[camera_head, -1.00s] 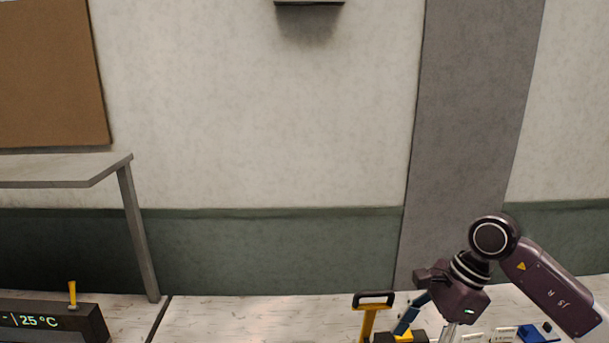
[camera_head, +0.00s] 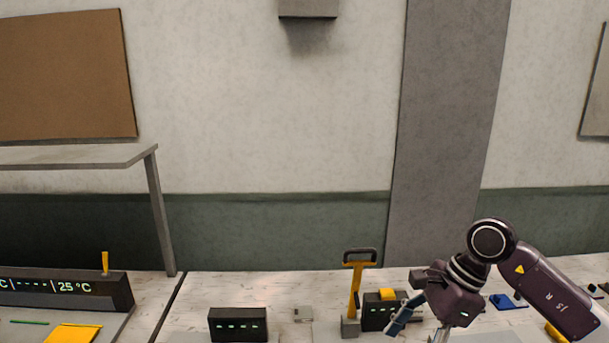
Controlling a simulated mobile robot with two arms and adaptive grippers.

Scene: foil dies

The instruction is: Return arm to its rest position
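My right arm comes in from the right edge. Its dark purple wrist (camera_head: 456,303) is above the bench at the lower right. The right gripper (camera_head: 420,328) points down, with a blue-grey finger on the left and a lighter finger to its right. The fingers stand apart and I see nothing held between them, though their lower ends are close to the picture's bottom edge. My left arm and gripper are not in view.
A press with a yellow lever (camera_head: 355,290) and a black block with a yellow top (camera_head: 378,312) stand just left of the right gripper. A black box (camera_head: 238,324), a display unit (camera_head: 70,289) and a blue item (camera_head: 506,302) are on the bench (camera_head: 290,285).

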